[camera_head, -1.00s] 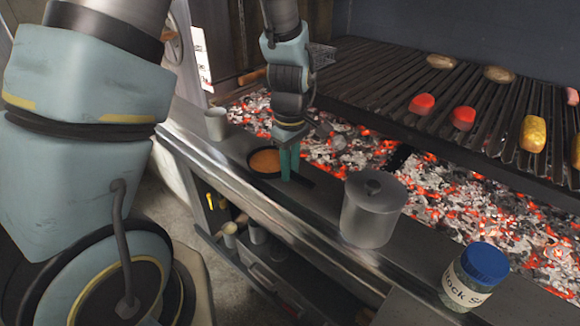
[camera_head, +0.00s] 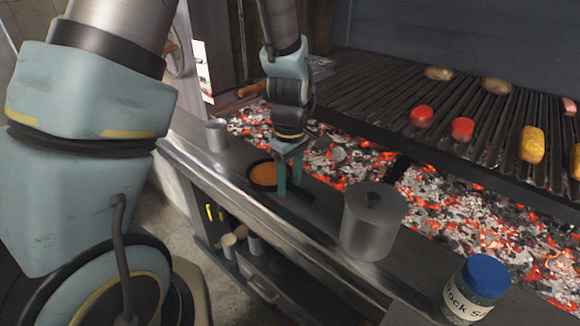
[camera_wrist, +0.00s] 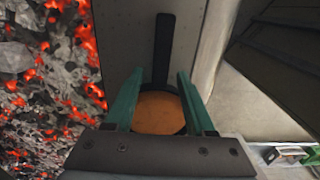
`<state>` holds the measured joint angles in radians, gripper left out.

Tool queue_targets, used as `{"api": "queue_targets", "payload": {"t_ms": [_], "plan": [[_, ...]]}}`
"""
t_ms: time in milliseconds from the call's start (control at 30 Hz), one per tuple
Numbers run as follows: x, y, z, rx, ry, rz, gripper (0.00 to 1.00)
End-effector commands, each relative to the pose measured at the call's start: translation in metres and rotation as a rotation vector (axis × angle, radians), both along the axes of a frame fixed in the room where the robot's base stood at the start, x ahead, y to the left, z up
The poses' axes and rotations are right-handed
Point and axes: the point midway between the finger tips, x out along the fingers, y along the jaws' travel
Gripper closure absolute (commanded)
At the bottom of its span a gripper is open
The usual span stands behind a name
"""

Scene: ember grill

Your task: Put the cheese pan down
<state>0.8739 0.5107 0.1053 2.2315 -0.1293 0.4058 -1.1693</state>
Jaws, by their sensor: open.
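The cheese pan (camera_head: 263,174) is a small dark pan with an orange filling. It rests on the metal ledge (camera_head: 322,213) in front of the coals, between the grey cup and the lidded pot. My gripper (camera_head: 289,190) is just above the pan's handle side, pointing down, with its green fingers apart. In the wrist view the two fingers (camera_wrist: 160,105) stand on either side of the pan's orange filling (camera_wrist: 158,113), with nothing held between them. The dark handle (camera_wrist: 163,45) extends away along the ledge.
A grey cup (camera_head: 217,135) stands left of the pan. A lidded metal pot (camera_head: 372,222) stands close on the right, and a blue-capped jar (camera_head: 477,285) farther right. Glowing coals (camera_head: 440,205) lie behind the ledge, under the grill grate (camera_head: 390,100) with food on it.

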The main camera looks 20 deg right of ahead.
Motion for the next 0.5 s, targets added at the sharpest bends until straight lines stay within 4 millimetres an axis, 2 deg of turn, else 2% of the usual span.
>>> {"api": "queue_targets", "payload": {"t_ms": [167,500], "plan": [[0.001,-0.001,0.026,-0.005,-0.005,-0.001,0.45],[0.001,-0.001,0.095,-0.005,-0.004,-0.001,0.45]]}}
